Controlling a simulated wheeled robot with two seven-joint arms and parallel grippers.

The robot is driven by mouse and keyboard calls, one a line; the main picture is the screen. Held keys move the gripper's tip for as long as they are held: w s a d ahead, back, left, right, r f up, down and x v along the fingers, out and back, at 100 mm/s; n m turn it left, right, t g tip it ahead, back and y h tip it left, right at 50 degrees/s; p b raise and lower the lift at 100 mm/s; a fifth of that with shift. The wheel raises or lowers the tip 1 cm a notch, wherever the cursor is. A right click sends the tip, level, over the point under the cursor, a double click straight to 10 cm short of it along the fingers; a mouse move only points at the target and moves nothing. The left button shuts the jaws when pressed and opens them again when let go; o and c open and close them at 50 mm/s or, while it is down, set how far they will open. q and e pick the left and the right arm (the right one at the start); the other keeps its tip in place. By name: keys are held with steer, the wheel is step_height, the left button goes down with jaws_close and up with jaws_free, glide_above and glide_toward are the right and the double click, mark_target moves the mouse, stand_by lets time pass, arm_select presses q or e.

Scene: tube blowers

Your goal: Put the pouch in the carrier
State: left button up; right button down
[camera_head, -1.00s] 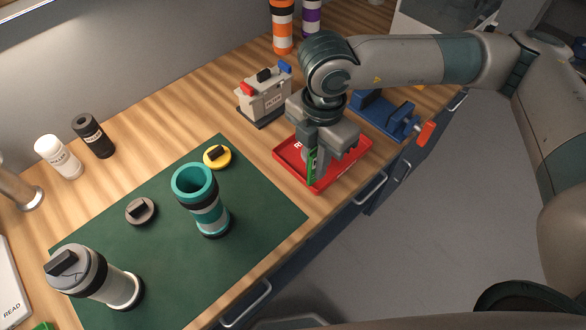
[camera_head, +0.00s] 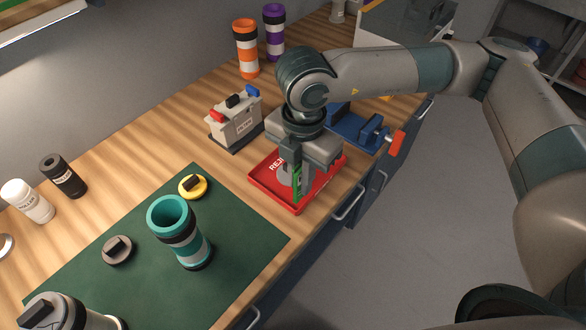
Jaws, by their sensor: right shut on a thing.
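My right gripper (camera_head: 300,184) points down over the red tray (camera_head: 322,187) marked with letters starting "REJ". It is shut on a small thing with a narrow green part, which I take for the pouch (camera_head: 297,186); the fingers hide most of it. I cannot tell whether it touches the tray floor. The teal carrier (camera_head: 180,232), a tube with dark and pale bands, stands upright and open-topped on the green mat (camera_head: 110,275), left of the gripper. My left gripper is not in view.
A yellow cap (camera_head: 193,187) and a grey cap (camera_head: 118,250) lie by the carrier. A grey-topped canister (camera_head: 55,313) stands front left. A boxy device (camera_head: 234,124) stands behind the tray, a blue vise (camera_head: 358,130) right of it. Orange (camera_head: 246,50) and purple (camera_head: 273,30) tubes stand behind.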

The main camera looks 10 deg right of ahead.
steer(key=n, duration=0.3)
steer(key=d+n, duration=0.1)
steer(key=n, duration=0.1)
steer(key=shift+w+f+n, duration=0.1)
steer(key=shift+f+n, duration=0.15)
steer(key=shift+n, duration=0.05)
steer(key=d+f+m+b, duration=0.1)
steer(key=d+m, duration=0.3)
steer(key=m, duration=1.1)
steer(key=w+d+f+m+b, duration=0.1)
steer(key=d+m+b, duration=0.1)
steer(key=m, duration=1.4)
steer(key=shift+d+f, duration=0.3)
steer(key=shift+d, duration=0.55)
